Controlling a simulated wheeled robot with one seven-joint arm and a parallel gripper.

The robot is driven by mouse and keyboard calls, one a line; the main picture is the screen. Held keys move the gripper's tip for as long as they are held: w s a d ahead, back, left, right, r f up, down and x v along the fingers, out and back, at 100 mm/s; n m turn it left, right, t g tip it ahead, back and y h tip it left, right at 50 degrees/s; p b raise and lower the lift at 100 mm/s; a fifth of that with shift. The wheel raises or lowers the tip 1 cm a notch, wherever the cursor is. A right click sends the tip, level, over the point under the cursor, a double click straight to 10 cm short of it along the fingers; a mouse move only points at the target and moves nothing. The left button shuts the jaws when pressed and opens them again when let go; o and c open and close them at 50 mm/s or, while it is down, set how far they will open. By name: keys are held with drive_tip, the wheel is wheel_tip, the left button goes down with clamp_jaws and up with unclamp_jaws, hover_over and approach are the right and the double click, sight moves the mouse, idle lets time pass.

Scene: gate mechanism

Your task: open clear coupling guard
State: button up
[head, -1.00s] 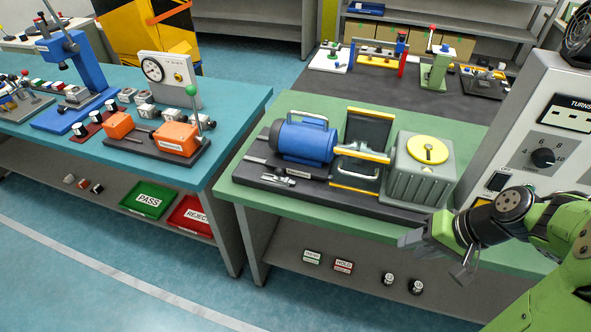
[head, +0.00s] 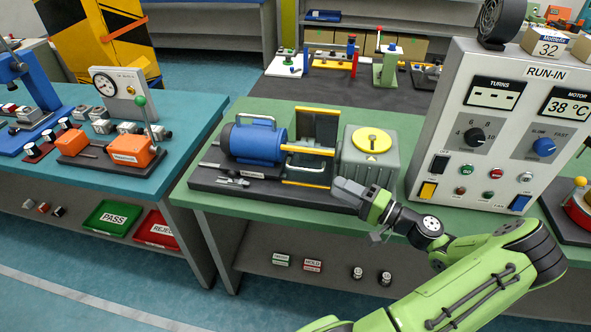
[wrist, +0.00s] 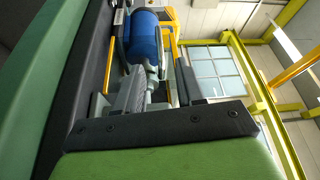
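The clear coupling guard (head: 307,150) sits between the blue motor (head: 255,142) and the grey gearbox (head: 368,165) on a dark base. Yellow strips mark its edges, and a pale handle shows on its front. Its clear panel is hard to make out, so I cannot tell its exact position. My gripper (head: 358,212) is in front of the gearbox, near the base's front right corner, apart from the guard. In the wrist view my gripper (wrist: 160,88) has its two fingers apart with nothing held; the blue motor (wrist: 145,38) and yellow edging appear beyond them.
A dark upright panel (head: 317,125) stands behind the guard. A tool (head: 232,181) lies on the base's front left. The RUN-IN control box (head: 500,130) stands close on the right. The green bench (head: 225,213) has a bare strip along its front.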

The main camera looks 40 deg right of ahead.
sight(302, 169)
drive_tip(key=x, duration=1.2)
drive_tip(key=shift+w+a, duration=0.1)
clamp_jaws()
